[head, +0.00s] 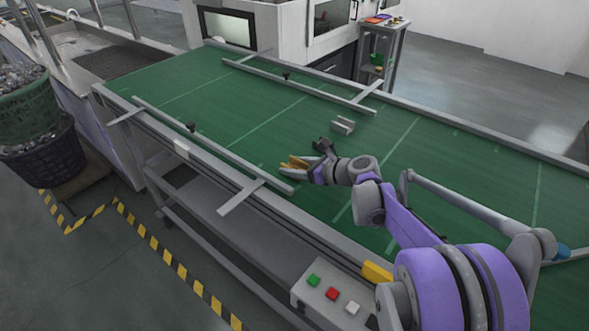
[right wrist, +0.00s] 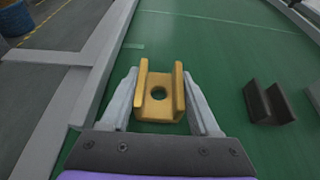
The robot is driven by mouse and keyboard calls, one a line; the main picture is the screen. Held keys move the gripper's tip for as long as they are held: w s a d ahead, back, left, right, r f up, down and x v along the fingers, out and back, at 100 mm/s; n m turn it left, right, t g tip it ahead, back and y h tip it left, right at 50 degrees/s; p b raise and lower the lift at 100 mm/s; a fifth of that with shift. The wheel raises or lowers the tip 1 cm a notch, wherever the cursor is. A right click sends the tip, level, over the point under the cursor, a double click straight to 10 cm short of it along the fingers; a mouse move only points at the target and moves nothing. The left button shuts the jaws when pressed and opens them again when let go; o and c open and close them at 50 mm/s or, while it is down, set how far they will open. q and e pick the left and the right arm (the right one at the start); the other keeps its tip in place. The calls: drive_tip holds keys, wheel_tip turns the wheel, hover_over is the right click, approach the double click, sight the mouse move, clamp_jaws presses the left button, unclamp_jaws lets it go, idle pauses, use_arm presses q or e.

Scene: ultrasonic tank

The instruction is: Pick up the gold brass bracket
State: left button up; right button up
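The gold brass bracket (right wrist: 159,92) is a U-shaped channel with a round hole in its floor. In the right wrist view it sits between the two fingers of my right gripper (right wrist: 161,73). The fingertips lie right along its two side walls; I cannot tell whether both press on it. In the head view the gold bracket (head: 297,162) shows at the fingertips of my right gripper (head: 301,166), low over the green belt, partly hidden by a finger. I cannot tell whether it rests on the belt. My left gripper is not in view.
A dark bracket (right wrist: 268,103) stands on the belt to the right of the gold one, and a silver bracket (head: 342,125) is beyond it. A grey guide rail (head: 215,147) runs along the belt's near side. The green belt (head: 240,110) is otherwise clear around them.

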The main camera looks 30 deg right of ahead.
clamp_jaws()
drive_tip(key=shift+r, duration=0.1)
